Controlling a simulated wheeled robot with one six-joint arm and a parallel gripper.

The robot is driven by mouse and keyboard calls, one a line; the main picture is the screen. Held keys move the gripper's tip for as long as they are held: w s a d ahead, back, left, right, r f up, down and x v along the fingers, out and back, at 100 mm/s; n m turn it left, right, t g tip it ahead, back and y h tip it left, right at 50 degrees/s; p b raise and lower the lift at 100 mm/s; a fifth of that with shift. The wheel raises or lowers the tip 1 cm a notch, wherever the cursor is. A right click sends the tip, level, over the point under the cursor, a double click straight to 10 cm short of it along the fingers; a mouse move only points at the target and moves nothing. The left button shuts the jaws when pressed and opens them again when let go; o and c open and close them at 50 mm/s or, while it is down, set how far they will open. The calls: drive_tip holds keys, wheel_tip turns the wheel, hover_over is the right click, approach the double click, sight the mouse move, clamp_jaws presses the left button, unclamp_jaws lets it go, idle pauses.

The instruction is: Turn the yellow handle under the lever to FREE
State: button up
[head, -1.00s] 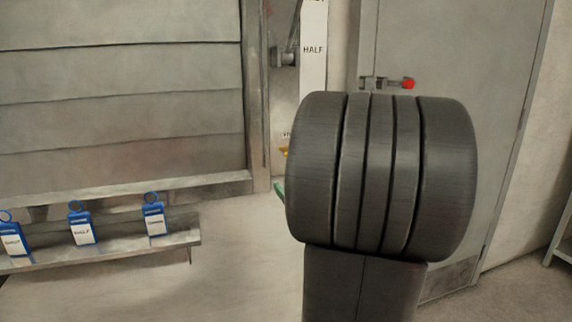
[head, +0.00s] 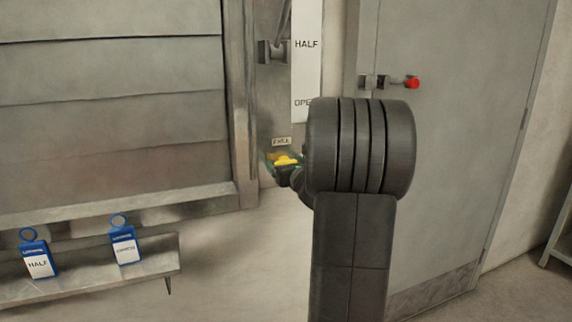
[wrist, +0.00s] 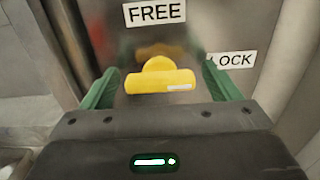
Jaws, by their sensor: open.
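The yellow handle (wrist: 160,82) sits between the two green fingers of my gripper (wrist: 158,88) in the wrist view. Its bar lies roughly level, with a small pale mark at its right end. The fingers are open, one on each side, with a gap at each end of the bar. A FREE label (wrist: 155,12) is above the handle and a LOCK label (wrist: 232,60) is to its right, partly hidden by the right finger. In the head view the handle (head: 287,160) shows yellow at my gripper (head: 284,165), below a small label. The lever (head: 284,22) is higher up, cut by the frame.
A tall white scale (head: 307,75) marked HALF stands above the handle. A grey door (head: 450,150) with a red knob (head: 412,82) is to the right. Blue tags (head: 124,243) stand on a low ledge at the left. A slatted metal panel (head: 110,90) fills the left.

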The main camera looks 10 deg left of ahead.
drive_tip(key=shift+w+a, duration=0.15)
drive_tip(key=shift+w, duration=0.05)
drive_tip(key=c, duration=1)
